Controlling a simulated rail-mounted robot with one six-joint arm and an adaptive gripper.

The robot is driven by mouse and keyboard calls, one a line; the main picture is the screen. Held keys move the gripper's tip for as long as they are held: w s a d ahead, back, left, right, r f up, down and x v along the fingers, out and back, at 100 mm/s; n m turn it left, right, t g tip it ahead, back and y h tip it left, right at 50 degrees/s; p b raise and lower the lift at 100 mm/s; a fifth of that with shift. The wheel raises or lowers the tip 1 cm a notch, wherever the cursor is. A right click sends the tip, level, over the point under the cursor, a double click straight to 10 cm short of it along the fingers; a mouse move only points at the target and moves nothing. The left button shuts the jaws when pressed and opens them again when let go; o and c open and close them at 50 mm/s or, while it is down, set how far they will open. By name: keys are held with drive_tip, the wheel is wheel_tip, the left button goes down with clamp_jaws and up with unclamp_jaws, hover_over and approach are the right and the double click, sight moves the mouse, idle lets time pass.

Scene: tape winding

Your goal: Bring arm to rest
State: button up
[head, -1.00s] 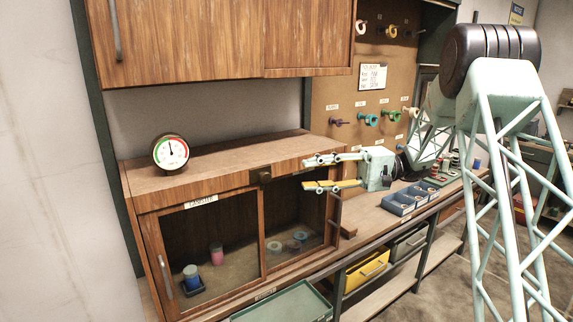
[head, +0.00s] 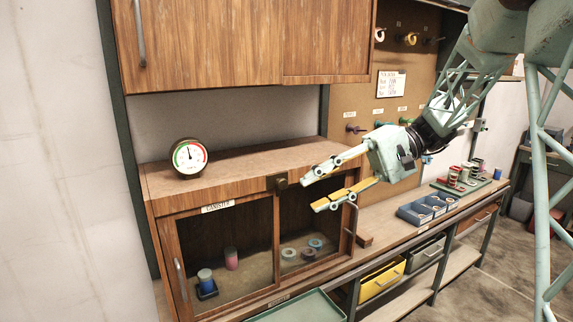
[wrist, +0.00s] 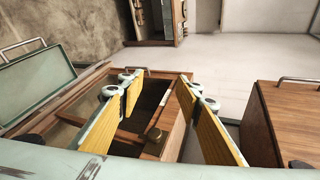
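My gripper (head: 309,195) is open and empty, with its yellow-padded fingers spread apart. In the head view it hangs in front of the right part of the wooden canister cabinet (head: 215,180), pointing left. In the wrist view my gripper (wrist: 162,84) also shows open, with the cabinet top and a dark knob (wrist: 153,134) between and below the fingers. My arm reaches in from the upper right. Nothing is held.
A round gauge (head: 188,157) stands on the cabinet. Blue bins (head: 415,214) and a green tray of spools (head: 462,187) lie on the bench to the right. A yellow drawer (head: 382,281) is below. Hooks with tape hang on the pegboard (head: 390,60).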

drive_tip(key=s+d+t+h, duration=0.15)
drive_tip(key=s+h, duration=0.45)
drive_tip(key=s, duration=1.3)
drive_tip(key=s+d+f+t+h, duration=0.1)
drive_tip(key=s+d+t+h, duration=0.2)
drive_tip(key=s+d, duration=0.3)
drive_tip(key=s+d+f+m+t+h, duration=0.1)
drive_tip(key=s+d+t+h, duration=0.2)
drive_tip(key=s, duration=0.9)
drive_tip(key=shift+d+f+h, duration=0.15)
drive_tip(key=shift+d+h, duration=0.45)
drive_tip(key=shift+d, duration=0.95)
drive_tip(key=shift+s, duration=0.1)
